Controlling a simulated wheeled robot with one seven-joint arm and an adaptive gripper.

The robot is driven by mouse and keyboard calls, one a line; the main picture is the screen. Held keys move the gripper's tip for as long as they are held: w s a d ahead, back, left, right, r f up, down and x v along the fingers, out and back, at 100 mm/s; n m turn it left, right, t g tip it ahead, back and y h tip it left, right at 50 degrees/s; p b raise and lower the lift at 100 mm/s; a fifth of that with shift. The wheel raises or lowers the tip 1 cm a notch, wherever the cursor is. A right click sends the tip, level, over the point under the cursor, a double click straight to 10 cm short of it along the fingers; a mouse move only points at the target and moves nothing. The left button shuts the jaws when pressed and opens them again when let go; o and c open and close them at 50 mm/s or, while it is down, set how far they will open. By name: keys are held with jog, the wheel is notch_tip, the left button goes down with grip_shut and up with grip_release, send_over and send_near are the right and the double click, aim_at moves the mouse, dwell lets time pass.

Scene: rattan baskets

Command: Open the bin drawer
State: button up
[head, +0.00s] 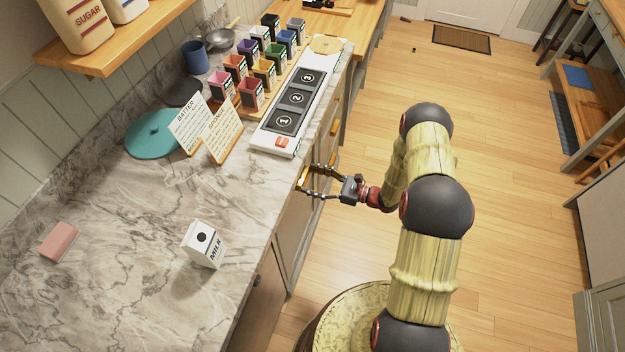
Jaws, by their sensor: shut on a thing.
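The bin drawer front (296,228) is in the cabinet below the marble countertop's right edge, in the middle of the head view. It shows at a steep angle, and I cannot tell how far out it stands. A gold handle (304,177) sits at its upper part, close under the counter edge. My gripper (307,180) reaches in from the right, with one finger on the far side and one on the near side of the handle. It is shut on the handle. The fingertips are small in view, and their exact contact is hard to see.
The countertop (130,260) holds a milk carton (203,245), a pink sponge (60,241), two recipe cards (208,130), several coloured containers and a numbered white tray (262,139). Another gold handle (335,129) is farther along the cabinets. The wooden floor (510,190) at right is clear.

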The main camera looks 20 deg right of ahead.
jog(key=c, duration=0.4)
jog(key=shift+d, duration=0.15)
